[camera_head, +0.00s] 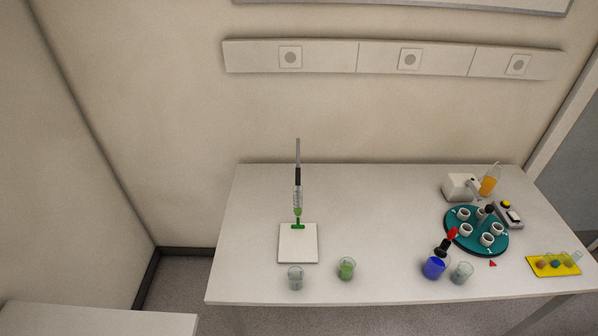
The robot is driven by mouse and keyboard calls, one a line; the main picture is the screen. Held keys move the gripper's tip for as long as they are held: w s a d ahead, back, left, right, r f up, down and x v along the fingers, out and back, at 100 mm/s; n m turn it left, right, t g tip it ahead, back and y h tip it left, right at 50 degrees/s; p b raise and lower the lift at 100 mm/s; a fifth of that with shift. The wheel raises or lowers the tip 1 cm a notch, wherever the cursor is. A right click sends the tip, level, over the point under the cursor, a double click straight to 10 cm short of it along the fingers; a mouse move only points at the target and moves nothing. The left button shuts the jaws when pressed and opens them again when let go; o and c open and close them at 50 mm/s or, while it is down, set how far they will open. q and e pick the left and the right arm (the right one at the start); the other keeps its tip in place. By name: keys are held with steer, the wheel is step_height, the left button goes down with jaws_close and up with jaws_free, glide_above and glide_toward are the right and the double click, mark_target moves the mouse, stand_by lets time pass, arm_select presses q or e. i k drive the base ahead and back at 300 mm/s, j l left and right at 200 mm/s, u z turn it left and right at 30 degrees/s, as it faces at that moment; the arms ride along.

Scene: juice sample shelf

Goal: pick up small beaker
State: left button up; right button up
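Several small beakers stand along the front part of the white table. A clear beaker (295,278) is in front of the white plate, and a beaker with green liquid (346,269) is just right of it. Further right are a beaker with blue liquid (433,268) and a clear, greyish beaker (461,273) close beside it. I cannot tell which one the task calls the small beaker. Neither of my grippers is in view.
A stand with a burette (298,190) rises behind the white plate (298,250). A teal round rack (462,240) with white cups, a red-and-black dropper (447,241), an orange-filled vessel (489,182) and a yellow tray (553,265) are at right. The table's middle (375,215) is clear.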

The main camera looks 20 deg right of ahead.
mark_target(346, 265)
steer(key=z, duration=0.4)
steer(key=i+z, duration=0.1)
steer(key=z, duration=0.25)
steer(key=i+z, duration=0.1)
steer(key=z, duration=0.7)
steer(key=i+j+z, duration=0.1)
steer(key=i, duration=0.15)
